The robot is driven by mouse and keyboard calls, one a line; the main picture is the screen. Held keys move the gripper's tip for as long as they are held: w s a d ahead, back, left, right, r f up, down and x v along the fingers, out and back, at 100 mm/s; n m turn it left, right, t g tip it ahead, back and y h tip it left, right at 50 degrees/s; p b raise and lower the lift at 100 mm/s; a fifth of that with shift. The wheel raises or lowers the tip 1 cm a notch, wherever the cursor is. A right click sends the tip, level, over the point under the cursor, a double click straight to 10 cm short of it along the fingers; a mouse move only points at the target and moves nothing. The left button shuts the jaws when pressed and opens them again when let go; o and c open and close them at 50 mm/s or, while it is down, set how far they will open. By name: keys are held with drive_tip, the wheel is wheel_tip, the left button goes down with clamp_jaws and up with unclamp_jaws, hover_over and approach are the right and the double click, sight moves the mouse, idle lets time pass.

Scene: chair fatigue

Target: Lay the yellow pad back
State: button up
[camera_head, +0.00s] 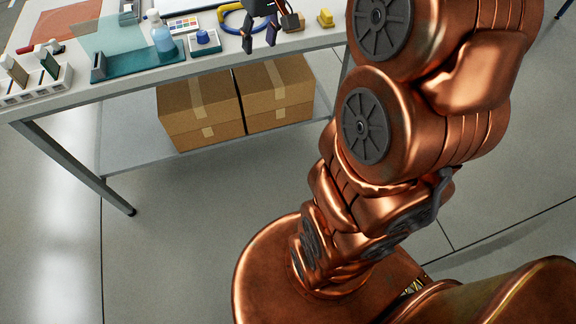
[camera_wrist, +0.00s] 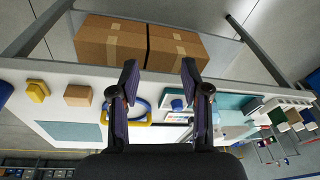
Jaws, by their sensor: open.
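A small yellow pad (camera_head: 325,18) lies on the white workbench (camera_head: 75,93) near its front edge, to the right of my gripper. In the wrist view the yellow pad (camera_wrist: 38,91) is at the left, beside a tan block (camera_wrist: 77,95). My gripper (camera_head: 259,42) is above the bench's front edge, to the left of the pad and apart from it. In the wrist view my gripper (camera_wrist: 160,74) has its two dark fingers spread with nothing between them. My arm covers the bench to the right of the pad in the head view.
A blue and yellow ring (camera_wrist: 141,112) lies on the bench below the fingers. A blue-knobbed device (camera_head: 204,40), a spray bottle (camera_head: 161,35), a teal tray (camera_head: 145,62) and a white rack (camera_head: 38,86) stand further left. Cardboard boxes (camera_head: 200,110) sit on the lower shelf.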

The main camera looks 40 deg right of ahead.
drive_tip(key=s+a+f+g, duration=0.1)
drive_tip(key=s+a, duration=0.3)
drive_tip(key=s, duration=0.4)
drive_tip(key=s+a+f+g, duration=0.1)
drive_tip(key=s+a+f, duration=0.3)
drive_tip(key=s, duration=0.5)
drive_tip(key=s+a+f+g, duration=0.1)
drive_tip(key=s+a+f, duration=0.2)
drive_tip(key=s, duration=0.6)
drive_tip(key=shift+a+n+g+h, duration=0.4)
drive_tip(key=shift+a, duration=0.2)
drive_tip(key=shift+r, duration=0.1)
